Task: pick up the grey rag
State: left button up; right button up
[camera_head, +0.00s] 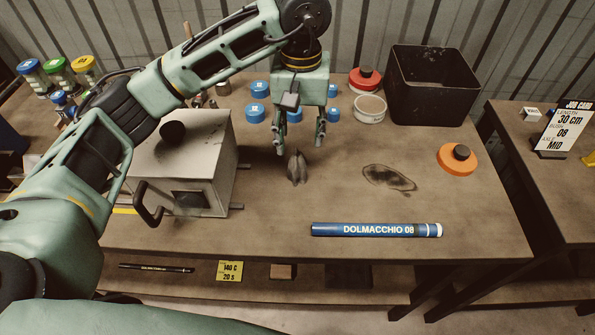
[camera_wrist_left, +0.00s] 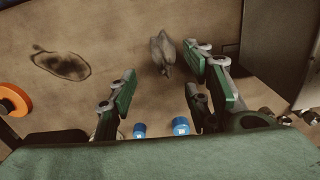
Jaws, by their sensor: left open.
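The grey rag (camera_head: 297,167) is a small crumpled, peaked piece of cloth standing on the workbench, right of the metal box. It also shows in the left wrist view (camera_wrist_left: 163,52), near the top middle, beyond the fingertips and closer to the finger on the right. My left gripper (camera_head: 299,148) points down from above with its fingers apart and nothing between them. In the head view its fingertips are just above and behind the rag. I cannot tell whether the left-hand finger touches it. My right gripper is not in view.
A metal box (camera_head: 180,160) with a handle stands left of the rag. A dark stain (camera_head: 388,178) marks bare bench.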

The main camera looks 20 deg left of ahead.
aim_at(298, 152)
pick_arm(q)
jog(key=shift+f+p, duration=0.55)
jog(key=shift+f, duration=1)
jog(key=f, duration=0.1)
jog(key=f+p, duration=0.1)
jog(key=f, duration=0.1)
jog(key=f+p, duration=0.1)
jog(key=shift+w+a+f, duration=0.2)
jog(key=shift+a+f, duration=0.05)
jog(key=shift+a, duration=0.05)
jog(key=shift+f, duration=0.25)
jog(key=shift+c, duration=0.6)
grip_shut()
